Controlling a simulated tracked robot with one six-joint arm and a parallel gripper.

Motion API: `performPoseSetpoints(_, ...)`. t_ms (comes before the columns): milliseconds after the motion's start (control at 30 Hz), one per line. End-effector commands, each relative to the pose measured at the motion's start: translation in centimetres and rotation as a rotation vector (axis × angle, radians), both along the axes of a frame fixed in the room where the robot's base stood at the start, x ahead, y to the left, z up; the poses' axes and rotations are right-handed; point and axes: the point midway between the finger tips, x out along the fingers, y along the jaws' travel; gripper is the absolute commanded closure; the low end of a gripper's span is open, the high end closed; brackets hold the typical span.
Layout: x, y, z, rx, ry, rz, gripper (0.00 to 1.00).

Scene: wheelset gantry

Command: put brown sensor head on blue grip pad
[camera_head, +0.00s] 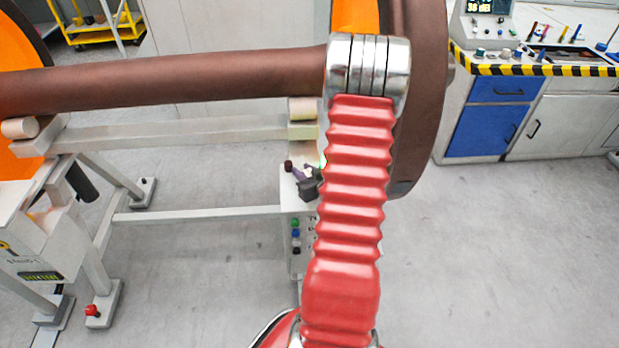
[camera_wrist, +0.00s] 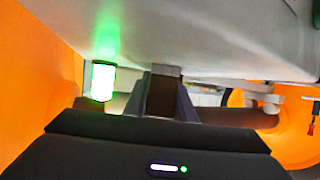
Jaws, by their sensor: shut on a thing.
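My gripper (camera_wrist: 162,92) shows in the wrist view, shut on a brown block, which looks like the brown sensor head (camera_wrist: 160,97). The brown face shows between the dark grey fingers, with a grey edge on top. I cannot make out the blue grip pad in either view.
A brown axle (camera_head: 180,78) with orange wheels crosses the gantry at the left. The white cabinet (camera_head: 299,262) stands below it, partly behind my arm. A lit green lamp (camera_wrist: 102,80) is beside my gripper. A workbench (camera_head: 530,70) stands at the right; floor before it is clear.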

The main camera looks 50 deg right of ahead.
Motion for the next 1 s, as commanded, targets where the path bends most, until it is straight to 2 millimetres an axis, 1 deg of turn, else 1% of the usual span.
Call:
performPoseSetpoints(33, 0.0, 0.0, 0.0, 0.0, 0.0, 0.0, 0.86)
performPoseSetpoints(233, 0.0, 0.0, 0.0, 0.0, 0.0, 0.001, 1.0)
performPoseSetpoints(500, 0.1, 0.1, 0.1, -0.001, -0.001, 0.001, 1.0)
performPoseSetpoints(667, 0.1, 0.0, 0.5, -0.001, 0.0, 0.003, 1.0)
performPoseSetpoints(867, 0.1, 0.1, 2.1, -0.003, -0.002, 0.003, 1.0)
performPoseSetpoints(1000, 0.2, 0.0, 4.0, -0.005, -0.002, 0.002, 1.0)
